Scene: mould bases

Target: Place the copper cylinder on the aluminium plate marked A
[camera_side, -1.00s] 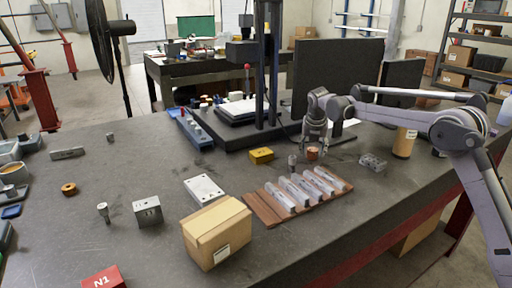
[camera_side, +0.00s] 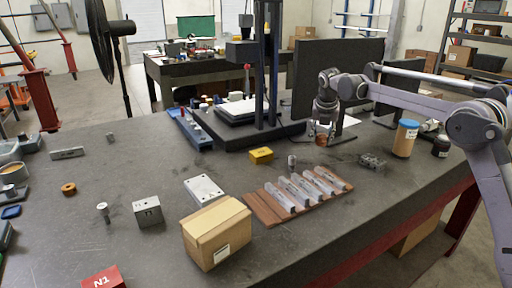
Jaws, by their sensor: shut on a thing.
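My gripper (camera_side: 322,132) is at the back right of the bench, pointing down, with its fingers shut on the copper cylinder (camera_side: 321,141). The copper cylinder shows as a small orange-brown piece between the fingertips, and it looks slightly raised above the bench. A pale aluminium plate (camera_side: 204,189) with small holes lies flat near the middle, left of the gripper and behind a cardboard box. No letter A can be read on it at this size.
The cardboard box (camera_side: 216,232) stands in front of the plate. A yellow block (camera_side: 261,155), a small grey cylinder (camera_side: 292,162) and a grey block (camera_side: 147,211) stand nearby.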

